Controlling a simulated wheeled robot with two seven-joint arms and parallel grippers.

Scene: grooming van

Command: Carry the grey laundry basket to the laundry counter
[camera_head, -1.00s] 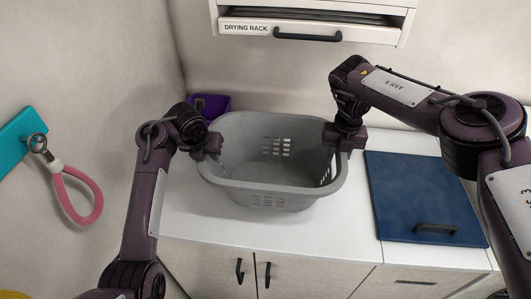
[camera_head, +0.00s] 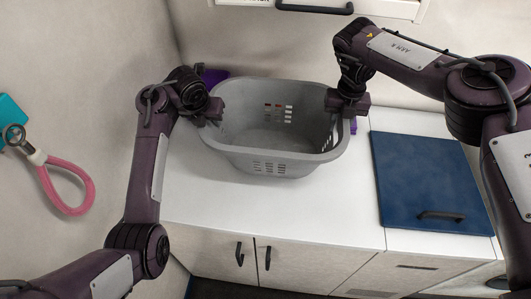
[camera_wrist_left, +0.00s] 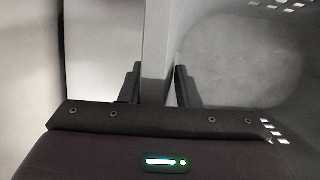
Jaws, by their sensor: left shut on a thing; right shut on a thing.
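The grey laundry basket (camera_head: 268,160) is upright over the white counter, with slotted holes in its walls. I cannot tell whether its base touches the counter. My left gripper (camera_head: 214,112) is shut on the basket's left rim. In the left wrist view, the basket wall (camera_wrist_left: 156,45) runs between the two dark fingers of my left gripper (camera_wrist_left: 158,85). My right gripper (camera_head: 334,104) is shut on the basket's right rim. The white counter (camera_head: 270,208) has bare surface in front of the basket.
A blue panel with a dark handle (camera_head: 425,180) lies right of the basket. A purple bin (camera_head: 213,76) is partly hidden behind the left gripper. A drawer unit (camera_head: 385,8) hangs above. A pink loop (camera_head: 65,190) hangs on the left wall. Cabinet doors (camera_head: 220,255) are below.

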